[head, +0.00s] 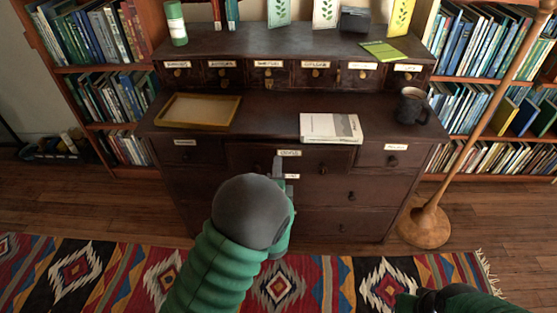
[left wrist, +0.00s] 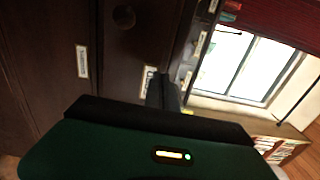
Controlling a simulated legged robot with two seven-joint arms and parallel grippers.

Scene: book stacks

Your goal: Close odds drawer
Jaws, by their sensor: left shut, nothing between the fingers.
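The wide middle drawer (head: 337,160) of the dark wooden desk has a pale label (head: 289,153), too small to read surely; I take it as the odds drawer. Its front seems to stand slightly forward of its neighbours, though how far is hard to tell. A round knob (head: 322,169) shows on its right part. My left gripper (head: 279,166) is shut and empty, in front of the drawer just under the label. In the left wrist view its fingers (left wrist: 162,92) point at the dark drawer fronts; contact cannot be told. My right gripper (head: 430,301) is partly in view at the bottom right.
On the desk top are a wooden tray (head: 198,110), a white book (head: 331,127) and a dark mug (head: 412,106). A wooden lamp stand (head: 426,226) stands right of the desk. A patterned rug (head: 90,275) covers the floor in front.

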